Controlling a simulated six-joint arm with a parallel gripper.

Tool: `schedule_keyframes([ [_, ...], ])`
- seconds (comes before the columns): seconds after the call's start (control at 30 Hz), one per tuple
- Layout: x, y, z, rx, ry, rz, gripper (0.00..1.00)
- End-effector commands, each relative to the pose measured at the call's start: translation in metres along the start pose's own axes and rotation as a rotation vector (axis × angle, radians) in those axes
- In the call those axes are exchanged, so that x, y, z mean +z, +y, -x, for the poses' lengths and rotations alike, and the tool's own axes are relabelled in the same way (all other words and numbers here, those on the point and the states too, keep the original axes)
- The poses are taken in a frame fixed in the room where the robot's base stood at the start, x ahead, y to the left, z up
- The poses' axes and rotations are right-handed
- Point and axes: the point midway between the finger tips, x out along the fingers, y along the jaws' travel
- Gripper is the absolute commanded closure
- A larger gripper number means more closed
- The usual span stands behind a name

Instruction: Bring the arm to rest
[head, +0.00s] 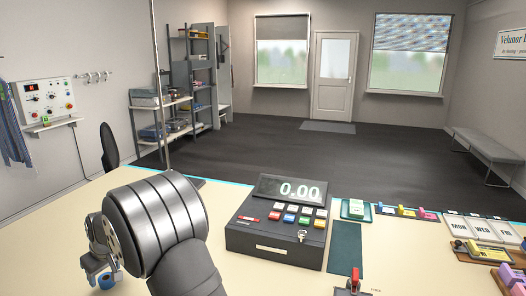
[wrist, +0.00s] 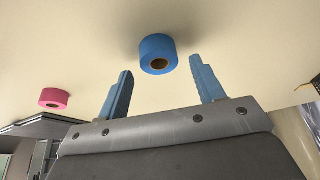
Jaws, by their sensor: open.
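My gripper (wrist: 160,90) is open, with its two blue fingers apart in the wrist view. In the head view my gripper (head: 104,277) shows at the lower left, low over the cream counter (head: 50,228), partly hidden by my wrist. A blue roll (wrist: 158,54) lies on the counter just beyond the gap between the fingertips, and nothing is held. The blue roll also shows in the head view (head: 107,281), close by the fingers. Whether a finger touches it I cannot tell.
A pink roll (wrist: 54,98) lies off to the left in the wrist view. A black cash register (head: 276,240) stands right of my arm. Colored stamps (head: 405,211) and day cards (head: 480,228) crowd the counter's right. A thin upright pole (head: 159,85) rises behind my wrist.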

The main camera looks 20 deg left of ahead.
Motion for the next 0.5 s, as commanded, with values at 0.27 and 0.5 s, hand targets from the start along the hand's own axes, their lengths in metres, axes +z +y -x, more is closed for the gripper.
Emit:
schedule_keyframes([
  [0.27, 0.005, 0.022, 0.047, 0.001, -0.001, -0.004, 0.38],
  [0.5, 0.022, 0.052, 0.081, 0.001, 0.000, -0.005, 0.38],
])
